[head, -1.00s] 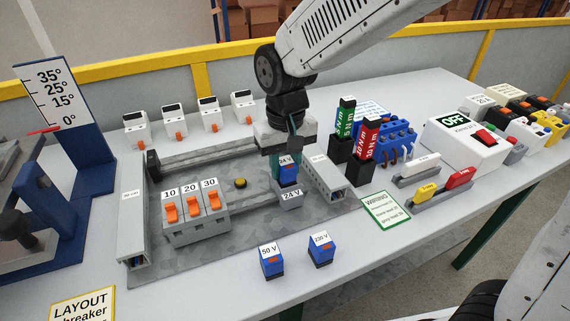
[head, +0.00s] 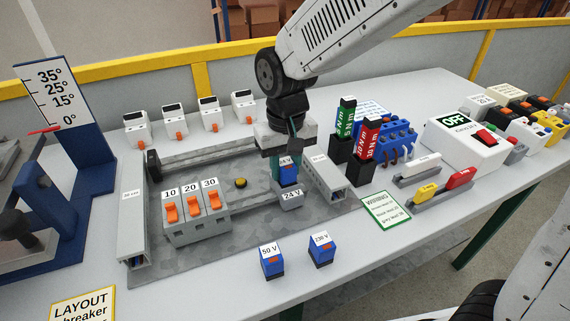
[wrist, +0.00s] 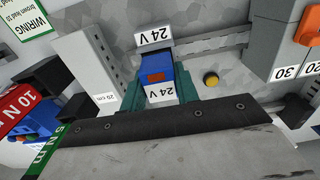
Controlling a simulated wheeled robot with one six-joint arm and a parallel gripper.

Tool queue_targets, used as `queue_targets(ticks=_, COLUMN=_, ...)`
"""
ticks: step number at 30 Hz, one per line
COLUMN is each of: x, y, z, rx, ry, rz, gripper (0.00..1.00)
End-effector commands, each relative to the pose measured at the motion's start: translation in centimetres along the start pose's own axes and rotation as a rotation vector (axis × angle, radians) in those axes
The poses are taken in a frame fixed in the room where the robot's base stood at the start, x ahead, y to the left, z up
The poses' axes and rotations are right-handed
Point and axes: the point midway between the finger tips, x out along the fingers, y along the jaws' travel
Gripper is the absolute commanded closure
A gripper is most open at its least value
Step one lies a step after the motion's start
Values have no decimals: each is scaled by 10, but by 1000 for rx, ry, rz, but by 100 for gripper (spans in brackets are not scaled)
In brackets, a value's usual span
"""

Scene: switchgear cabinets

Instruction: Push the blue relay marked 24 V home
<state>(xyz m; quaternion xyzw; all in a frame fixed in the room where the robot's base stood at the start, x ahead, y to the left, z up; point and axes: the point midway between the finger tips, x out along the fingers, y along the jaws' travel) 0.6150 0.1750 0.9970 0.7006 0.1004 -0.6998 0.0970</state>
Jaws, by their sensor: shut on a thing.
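The blue relay marked 24 V (head: 289,178) stands in or right above the grey socket labelled 24 V (head: 291,199) on the metal plate. In the wrist view the blue relay (wrist: 155,72) shows its white 24 V label and an orange patch, with the socket's label (wrist: 154,36) just beyond it. My gripper (head: 286,165) is shut on the relay from above, with a green finger on each side (wrist: 160,94). I cannot tell whether the relay is fully seated, as its lower end is hidden.
Grey breakers (head: 193,212) marked 10, 20 and 30 stand to the left. A grey duct (head: 329,178) is close on the right. Blue relays marked 50 V (head: 271,261) and 230 V (head: 321,249) stand in front. Torque tools (head: 366,145) stand further right.

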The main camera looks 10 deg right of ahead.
Motion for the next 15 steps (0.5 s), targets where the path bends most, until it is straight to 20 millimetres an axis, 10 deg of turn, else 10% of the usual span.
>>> queue_targets(ticks=1, x=1, y=0, z=1, rx=0, ry=-3, rz=0, gripper=100)
queue_targets(ticks=2, x=1, y=0, z=1, rx=0, ry=-3, rz=0, gripper=67)
queue_targets(ticks=4, x=0, y=0, z=1, rx=0, ry=-3, rz=0, gripper=47)
queue_targets(ticks=15, x=-5, y=0, z=0, rx=0, ry=-1, rz=0, gripper=44)
